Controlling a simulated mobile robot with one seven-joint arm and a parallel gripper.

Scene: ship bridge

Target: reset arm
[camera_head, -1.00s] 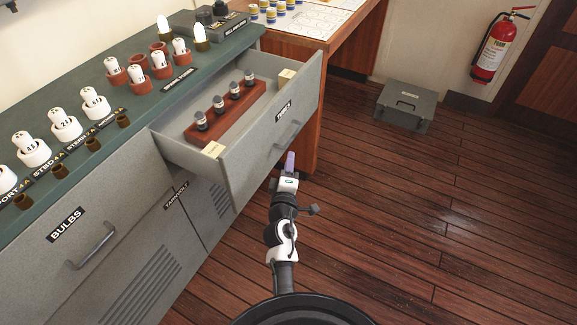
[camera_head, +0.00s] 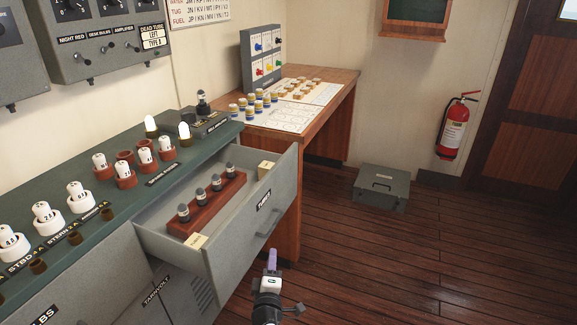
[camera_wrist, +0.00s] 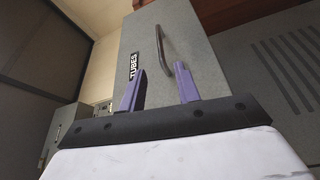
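My gripper (camera_head: 271,262) is in front of the open drawer, low and to the right of its front panel in the head view. In the wrist view its two purple fingers (camera_wrist: 160,88) stand apart with nothing between them. The drawer front (camera_wrist: 150,40), labelled TUBES, with its curved handle (camera_wrist: 186,80), lies beyond the fingers. I cannot tell any contact with the handle. The pulled-out drawer (camera_head: 222,258) holds a red-brown wooden rack (camera_head: 205,211) with several dark-topped tubes.
The green counter (camera_head: 95,195) carries bulbs in white and red-brown sockets. A wooden desk (camera_head: 318,130) with several jars stands behind the drawer. A grey case (camera_head: 382,187) sits on the floor. Open floor (camera_head: 400,270) lies to the right.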

